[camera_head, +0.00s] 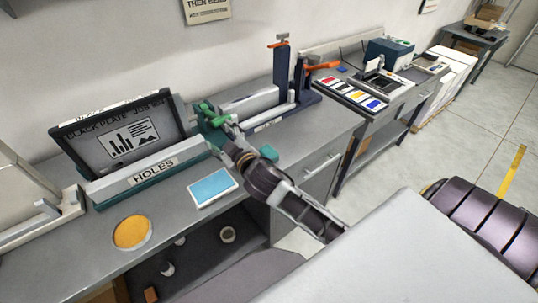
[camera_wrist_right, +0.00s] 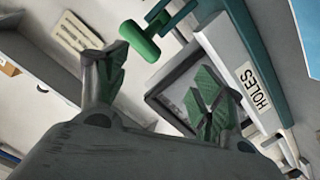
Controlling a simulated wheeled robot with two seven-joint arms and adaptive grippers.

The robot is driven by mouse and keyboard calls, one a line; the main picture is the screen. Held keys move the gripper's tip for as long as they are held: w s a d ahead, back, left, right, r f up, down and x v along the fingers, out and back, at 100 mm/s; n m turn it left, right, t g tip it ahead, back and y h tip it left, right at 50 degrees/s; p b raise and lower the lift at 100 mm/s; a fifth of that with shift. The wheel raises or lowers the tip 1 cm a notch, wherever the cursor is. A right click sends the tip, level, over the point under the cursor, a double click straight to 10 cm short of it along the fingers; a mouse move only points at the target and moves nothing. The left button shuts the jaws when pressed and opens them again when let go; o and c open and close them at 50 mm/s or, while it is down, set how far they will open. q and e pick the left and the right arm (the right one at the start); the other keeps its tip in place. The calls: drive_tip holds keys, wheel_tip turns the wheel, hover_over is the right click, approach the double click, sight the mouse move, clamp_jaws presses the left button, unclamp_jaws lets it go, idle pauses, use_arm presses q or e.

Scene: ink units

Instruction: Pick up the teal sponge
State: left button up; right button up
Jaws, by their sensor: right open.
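My right gripper (camera_head: 222,128) reaches over the bench, beside the teal base of a black-framed plate stand. In the right wrist view its two green-padded fingers (camera_wrist_right: 160,88) are spread apart with nothing held between them. A small dark teal block (camera_head: 269,152) shows on the bench just right of my right wrist; it may be the teal sponge, but it is too small to be sure. It does not show in the right wrist view. My left gripper is not in view.
A green lever handle (camera_wrist_right: 140,41) is close to the fingers. The HOLES stand (camera_head: 140,178) is left of the gripper. A light blue pad (camera_head: 212,187) and a round dish of yellow-orange (camera_head: 131,232) lie in front. A clamp-like press (camera_head: 282,75) stands behind.

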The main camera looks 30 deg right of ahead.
drive_tip(key=w+a+r+n+t+y, duration=0.1)
drive_tip(key=a+r+n+t+y, duration=0.1)
drive_tip(key=a+r+n+y, duration=1)
drive_tip(key=s+a+n+g+y, duration=0.4)
drive_tip(key=a+n+g+y, duration=0.25)
drive_tip(key=n+g, duration=0.7)
drive_tip(key=d+f+n+g+h, duration=0.4)
drive_tip(key=d+f+n+h, duration=0.3)
drive_tip(key=d+f+h, duration=0.5)
drive_tip(key=w+d+m+h, duration=0.2)
drive_tip(key=d+h, duration=0.5)
drive_tip(key=d, duration=1.5)
drive_tip(key=shift+w+d+f+g, duration=0.15)
drive_tip(key=shift+d+f+g, duration=0.2)
drive_tip(key=shift+d+g, duration=0.1)
